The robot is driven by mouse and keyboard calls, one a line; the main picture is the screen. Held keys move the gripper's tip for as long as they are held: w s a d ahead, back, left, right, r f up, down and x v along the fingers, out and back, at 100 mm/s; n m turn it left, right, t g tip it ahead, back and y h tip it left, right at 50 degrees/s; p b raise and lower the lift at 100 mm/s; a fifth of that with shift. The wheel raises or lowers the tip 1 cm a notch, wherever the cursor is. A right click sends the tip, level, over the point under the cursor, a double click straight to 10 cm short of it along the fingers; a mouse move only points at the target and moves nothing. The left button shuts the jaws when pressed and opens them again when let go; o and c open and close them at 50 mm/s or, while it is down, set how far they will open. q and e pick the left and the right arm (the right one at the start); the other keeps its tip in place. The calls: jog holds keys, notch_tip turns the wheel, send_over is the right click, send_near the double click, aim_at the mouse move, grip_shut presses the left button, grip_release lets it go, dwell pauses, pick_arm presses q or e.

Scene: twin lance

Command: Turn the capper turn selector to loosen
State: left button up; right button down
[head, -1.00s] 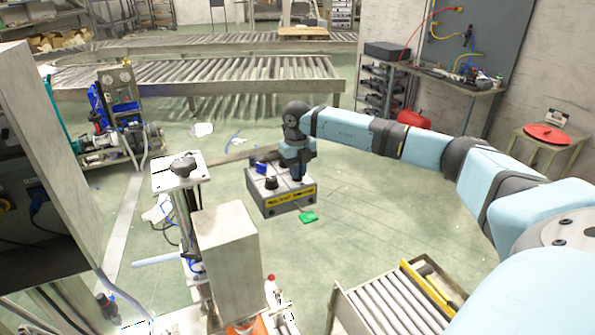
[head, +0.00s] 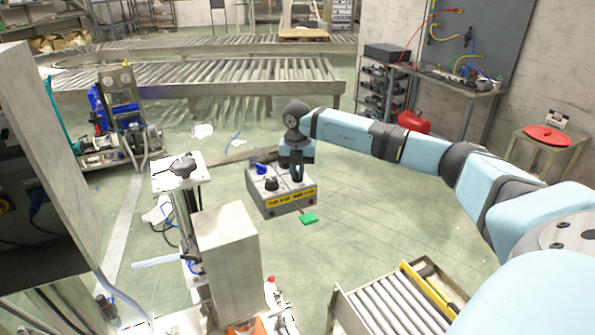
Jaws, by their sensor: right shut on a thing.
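A grey control box (head: 283,203) with a yellow label strip stands in the middle of the view. A blue knob (head: 261,169) and a black knob (head: 271,184) show on the left part of its top. My right gripper (head: 297,179) points down onto the right part of the top. It is shut on a control there, which I take as the capper turn selector; the fingers hide most of it, so its pointer direction cannot be told. The label is too small to read. My left gripper is not in view.
A green tag (head: 308,218) hangs at the box's front right. A short roller conveyor (head: 385,305) is at the lower right. Floor right of the box is clear.

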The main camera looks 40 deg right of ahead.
aim_at(297, 173)
jog(key=shift+r, duration=0.1)
dwell(0.3)
jog(key=c, duration=1.2)
grip_release()
notch_tip(297, 173, up, 14)
jog(key=b, duration=0.2)
jog(key=shift+b, duration=0.3)
